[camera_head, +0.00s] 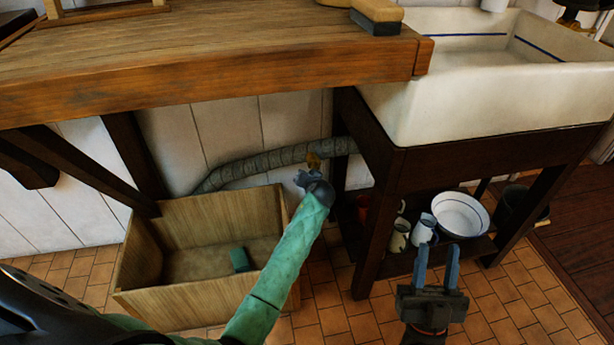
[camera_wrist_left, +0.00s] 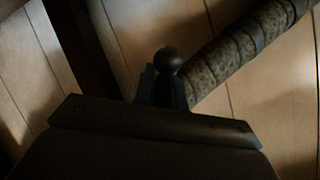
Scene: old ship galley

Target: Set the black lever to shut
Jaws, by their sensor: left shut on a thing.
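A wrapped grey pipe (camera_head: 265,162) runs along the wall under the bench, with a brass-coloured fitting (camera_head: 313,160) on it. My left gripper (camera_head: 305,180), on the green-sleeved arm, is at this fitting and hides most of what it holds. In the left wrist view, the black lever (camera_wrist_left: 168,61) shows its round knob between the fingers of my left gripper (camera_wrist_left: 164,88), which are shut on it. The wrapped pipe (camera_wrist_left: 235,50) passes just behind. The lever's full angle is hidden. My right gripper (camera_head: 437,268) is open and empty, low at the right.
A wooden box (camera_head: 190,293) with a small green block (camera_head: 240,260) stands under the wooden bench (camera_head: 210,60). A white sink (camera_head: 480,90) stands on a dark frame at the right. A bowl (camera_head: 461,213) and jugs (camera_head: 424,229) fill its low shelf.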

